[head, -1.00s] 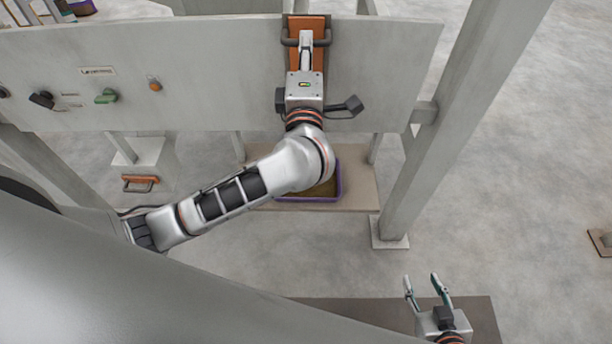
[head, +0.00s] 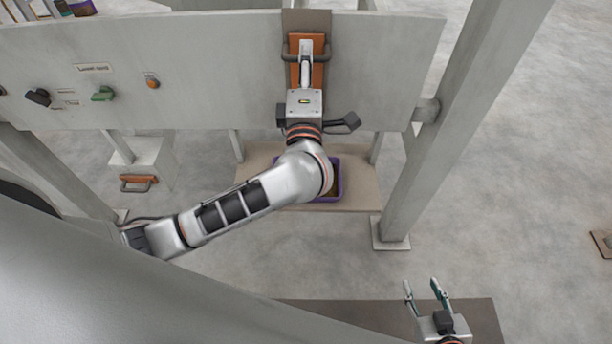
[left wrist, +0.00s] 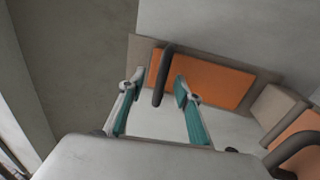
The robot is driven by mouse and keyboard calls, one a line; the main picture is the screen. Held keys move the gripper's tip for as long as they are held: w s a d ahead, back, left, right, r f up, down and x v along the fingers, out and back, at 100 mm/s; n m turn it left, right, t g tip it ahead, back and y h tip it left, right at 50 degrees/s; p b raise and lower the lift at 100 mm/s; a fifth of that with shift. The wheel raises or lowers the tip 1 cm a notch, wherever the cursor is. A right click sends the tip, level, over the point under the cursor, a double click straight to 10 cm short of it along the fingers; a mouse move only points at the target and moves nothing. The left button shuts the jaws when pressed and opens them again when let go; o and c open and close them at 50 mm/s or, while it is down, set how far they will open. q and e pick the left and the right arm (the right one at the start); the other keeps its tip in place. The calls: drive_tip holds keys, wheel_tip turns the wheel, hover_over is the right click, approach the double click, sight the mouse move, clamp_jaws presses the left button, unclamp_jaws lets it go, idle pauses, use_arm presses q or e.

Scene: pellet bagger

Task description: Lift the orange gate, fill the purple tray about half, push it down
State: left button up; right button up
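The orange gate (head: 293,72) sits in a vertical grey-brown slide on the panel, with a dark bar handle (head: 326,47) across it. My left gripper (head: 306,50) is at the handle. In the left wrist view, its teal-padded fingers (left wrist: 160,88) stand apart on either side of the dark handle (left wrist: 165,65), with gaps visible; the orange gate (left wrist: 215,82) lies behind. The purple tray (head: 339,186) is on the beige shelf below, partly hidden by my left arm. Brown material shows in it; its level is unclear. My right gripper (head: 426,292) is open and empty, low at the right.
The panel (head: 220,60) carries a black knob (head: 37,97), a green switch (head: 103,94) and an orange button (head: 152,82). A second orange piece with a dark handle (head: 139,183) is at the left pedestal. A grey post (head: 440,150) stands at the right.

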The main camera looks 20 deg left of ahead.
idle(0.5)
use_arm(q)
drive_tip(key=r+p+v, duration=0.1)
drive_tip(key=p+v, duration=0.2)
drive_tip(key=v, duration=0.4)
drive_tip(key=shift+r, duration=0.15)
idle(0.4)
drive_tip(key=shift+s, duration=0.1)
idle(0.4)
